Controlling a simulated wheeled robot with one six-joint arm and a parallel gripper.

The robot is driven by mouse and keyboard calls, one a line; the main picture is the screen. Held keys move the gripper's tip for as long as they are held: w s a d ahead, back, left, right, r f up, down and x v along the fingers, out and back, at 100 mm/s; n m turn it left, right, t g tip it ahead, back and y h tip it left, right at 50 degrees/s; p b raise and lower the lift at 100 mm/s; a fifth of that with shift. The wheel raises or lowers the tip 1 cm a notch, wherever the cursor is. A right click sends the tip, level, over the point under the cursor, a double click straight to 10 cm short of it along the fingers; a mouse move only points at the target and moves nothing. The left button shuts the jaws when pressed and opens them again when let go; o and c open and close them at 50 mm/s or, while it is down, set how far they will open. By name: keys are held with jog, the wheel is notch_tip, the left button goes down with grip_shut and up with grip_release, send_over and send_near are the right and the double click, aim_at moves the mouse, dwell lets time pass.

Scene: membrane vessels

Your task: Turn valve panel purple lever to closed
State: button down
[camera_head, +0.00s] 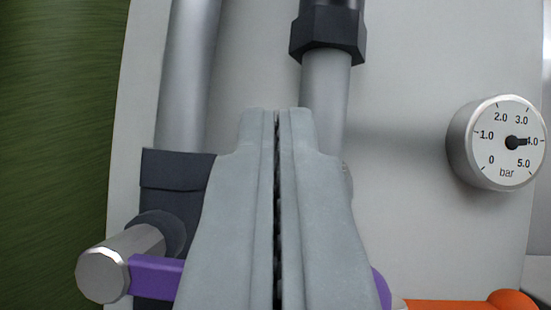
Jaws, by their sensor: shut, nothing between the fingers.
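The purple lever (155,276) shows at the bottom left, running sideways from a metal hub (103,274) on a dark valve body (175,178). My gripper (277,112) fills the lower middle with its two grey fingers shut together and nothing between them. The fingers hide the middle of the lever; a bit of its purple end (381,288) shows to their right. I cannot tell whether the fingers touch the lever. The pale valve panel (410,200) stands behind.
A pressure gauge (508,142) marked in bar juts from the panel at the right, its needle near 4.0. An orange lever (455,305) lies at the bottom right. Two grey pipes (190,70) (325,90) run upward, the right one with a dark fitting (328,33).

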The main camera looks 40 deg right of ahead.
jog(key=w+v, duration=0.1)
jog(key=v, duration=0.9)
jog(key=s+r+n+y, duration=0.2)
jog(key=s+r+y, duration=0.3)
jog(key=s+r, duration=0.45)
jog(key=s+r+n+y, duration=0.1)
jog(key=s+r+y, duration=0.55)
jog(key=r, duration=0.55)
jog(key=s+n+g+y, duration=0.1)
jog(key=s+g, duration=0.3)
jog(key=s, duration=2.6)
jog(key=shift+s+d+n+y, duration=0.15)
jog(key=shift+s+n+y, duration=0.1)
jog(key=shift+n+y, duration=0.25)
